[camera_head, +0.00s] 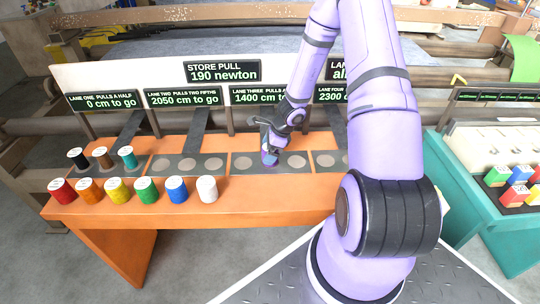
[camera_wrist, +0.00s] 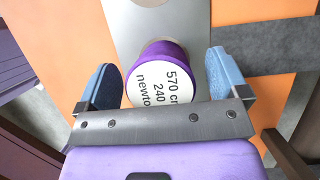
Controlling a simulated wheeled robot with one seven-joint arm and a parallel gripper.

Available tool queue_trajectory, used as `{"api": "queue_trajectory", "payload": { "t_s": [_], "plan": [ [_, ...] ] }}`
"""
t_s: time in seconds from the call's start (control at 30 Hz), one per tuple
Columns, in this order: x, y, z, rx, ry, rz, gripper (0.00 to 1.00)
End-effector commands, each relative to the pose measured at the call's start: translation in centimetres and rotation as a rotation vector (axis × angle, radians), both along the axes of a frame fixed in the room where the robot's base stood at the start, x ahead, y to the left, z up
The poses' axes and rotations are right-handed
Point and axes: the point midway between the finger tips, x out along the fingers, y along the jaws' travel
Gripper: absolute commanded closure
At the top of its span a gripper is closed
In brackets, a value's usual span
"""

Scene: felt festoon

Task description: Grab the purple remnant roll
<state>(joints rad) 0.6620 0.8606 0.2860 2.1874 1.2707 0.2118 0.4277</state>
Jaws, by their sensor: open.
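The purple remnant roll (camera_wrist: 165,50) stands between the two blue finger pads of my gripper (camera_wrist: 166,82) in the wrist view. Its white top label faces the camera and reads "570 cm, 240 newto", with the end cut off. The pads are apart, with a gap showing on each side of the roll. In the head view my gripper (camera_head: 269,156) is low over the lane three strip of the orange bench, and it largely hides the roll there.
A row of red, orange, yellow, green, blue and white rolls (camera_head: 207,189) stands along the front of the orange bench (camera_head: 270,207). Black, brown and teal rolls (camera_head: 127,157) stand in lane one. Lane signs (camera_head: 183,97) rise behind. A teal stand (camera_head: 480,190) with colored blocks is at right.

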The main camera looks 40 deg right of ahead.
Motion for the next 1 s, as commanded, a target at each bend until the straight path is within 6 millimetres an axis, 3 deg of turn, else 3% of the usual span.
{"api": "queue_trajectory", "payload": {
  "t_s": [0.37, 0.6, 0.63, 1.0],
  "plan": [
    [0.21, 0.26, -0.68, -0.001, -0.001, 0.001, 0.07],
    [0.2, 0.25, -0.67, -0.001, -0.001, 0.0, 0.6],
    [0.2, 0.25, -0.67, -0.001, -0.001, 0.0, 0.63],
    [0.21, 0.24, -0.43, -0.001, -0.001, 0.0, 0.63]
  ]
}}
